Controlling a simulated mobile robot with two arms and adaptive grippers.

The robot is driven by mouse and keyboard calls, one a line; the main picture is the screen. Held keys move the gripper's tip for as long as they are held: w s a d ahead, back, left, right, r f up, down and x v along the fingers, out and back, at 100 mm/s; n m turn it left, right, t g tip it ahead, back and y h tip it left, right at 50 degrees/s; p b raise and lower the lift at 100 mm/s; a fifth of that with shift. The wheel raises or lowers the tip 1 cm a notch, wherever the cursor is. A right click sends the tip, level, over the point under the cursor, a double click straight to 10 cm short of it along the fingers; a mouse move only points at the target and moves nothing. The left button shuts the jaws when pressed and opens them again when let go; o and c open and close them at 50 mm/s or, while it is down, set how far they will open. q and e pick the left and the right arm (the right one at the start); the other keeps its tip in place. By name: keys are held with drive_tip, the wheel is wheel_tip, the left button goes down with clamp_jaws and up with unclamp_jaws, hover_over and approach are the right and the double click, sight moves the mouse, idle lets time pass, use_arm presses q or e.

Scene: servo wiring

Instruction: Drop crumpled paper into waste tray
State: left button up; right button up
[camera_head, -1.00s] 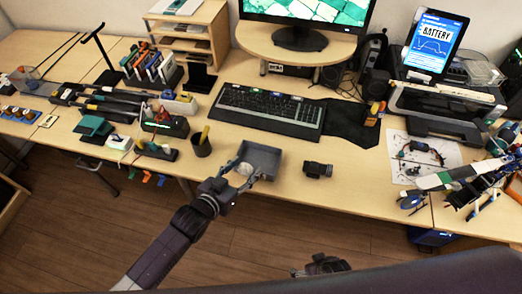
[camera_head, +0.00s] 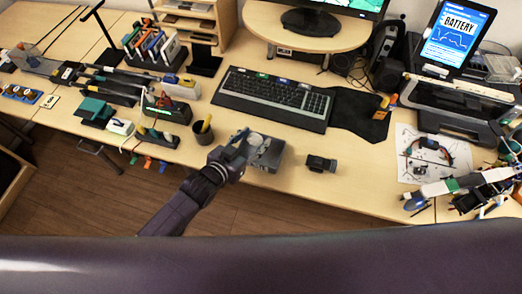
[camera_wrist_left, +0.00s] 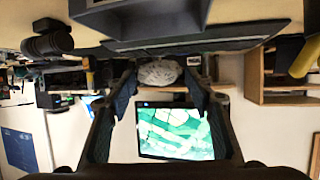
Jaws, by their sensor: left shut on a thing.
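The crumpled paper (camera_head: 255,139) is a whitish ball held between the fingers of my left gripper (camera_head: 246,141). It also shows in the left wrist view (camera_wrist_left: 159,72), between the two fingertips. The grey waste tray (camera_head: 277,158) sits at the front of the desk, and its left part is hidden behind my gripper. In the head view the gripper and paper overlap the tray; the exact height above it is hard to tell. The tray's side shows at the top of the left wrist view (camera_wrist_left: 140,20). My right gripper is not in view.
A small dark device (camera_head: 320,163) lies just right of the tray. A dark cup (camera_head: 203,132) stands to its left. The keyboard (camera_head: 276,98) is behind it. A mechanical hand model (camera_head: 465,188) lies at the far right front.

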use_arm(q)
drive_tip(key=shift+f+b, duration=2.45)
drive_tip(key=shift+f, duration=0.35)
drive_tip(key=shift+r, duration=0.1)
drive_tip(key=o, duration=0.8)
drive_tip(key=shift+s, duration=0.15)
drive_tip(key=v, duration=1.2)
drive_tip(key=shift+a, duration=0.15)
